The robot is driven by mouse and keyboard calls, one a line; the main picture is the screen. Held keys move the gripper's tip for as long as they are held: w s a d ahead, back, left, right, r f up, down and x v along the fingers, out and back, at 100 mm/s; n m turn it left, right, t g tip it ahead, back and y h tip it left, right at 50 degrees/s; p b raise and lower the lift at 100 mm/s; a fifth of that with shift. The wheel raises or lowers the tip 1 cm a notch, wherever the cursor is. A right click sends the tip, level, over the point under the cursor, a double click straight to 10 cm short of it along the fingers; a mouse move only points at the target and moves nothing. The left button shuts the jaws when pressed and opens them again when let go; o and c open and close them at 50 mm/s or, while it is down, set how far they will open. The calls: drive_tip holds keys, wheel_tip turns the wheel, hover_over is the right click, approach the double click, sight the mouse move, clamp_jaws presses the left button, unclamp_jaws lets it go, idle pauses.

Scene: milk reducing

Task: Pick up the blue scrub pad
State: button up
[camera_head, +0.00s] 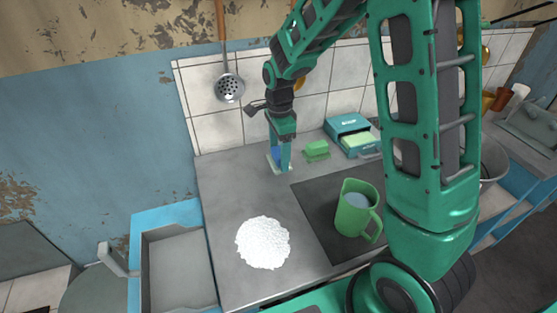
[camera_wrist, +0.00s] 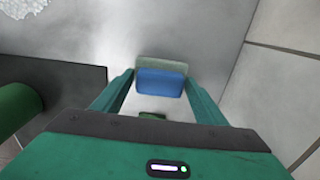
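The blue scrub pad (camera_wrist: 161,82) shows in the wrist view with a pale grey-green layer along its far edge. My gripper (camera_wrist: 159,78) has its fingers spread wide, one on each side of the pad. The fingertips are very close to the pad's ends; I cannot tell whether they touch it. In the head view my gripper (camera_head: 279,164) points down at the back of the grey counter, left of a green sponge (camera_head: 316,149). The pad is mostly hidden there by the fingers.
A teal box (camera_head: 346,124) stands at the back right near the tiled wall. A green jug (camera_head: 354,212) stands on a dark panel (camera_head: 314,212). A white granular heap (camera_head: 262,243) lies at the front left. The counter (camera_head: 228,200) between heap and gripper is clear.

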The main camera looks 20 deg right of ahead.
sight(279, 152)
drive_tip(key=shift+r, duration=0.15)
drive_tip(key=shift+c, duration=0.5)
wheel_tip(279, 152, up, 4)
drive_tip(key=shift+w+f, duration=0.1)
drive_tip(key=s+a+r, duration=0.6)
drive_tip(key=a+r, duration=0.1)
drive_tip(key=a, duration=0.3)
drive_tip(key=shift+s, duration=0.1)
drive_tip(key=shift+o, duration=1)
drive_tip(key=shift+s, duration=0.1)
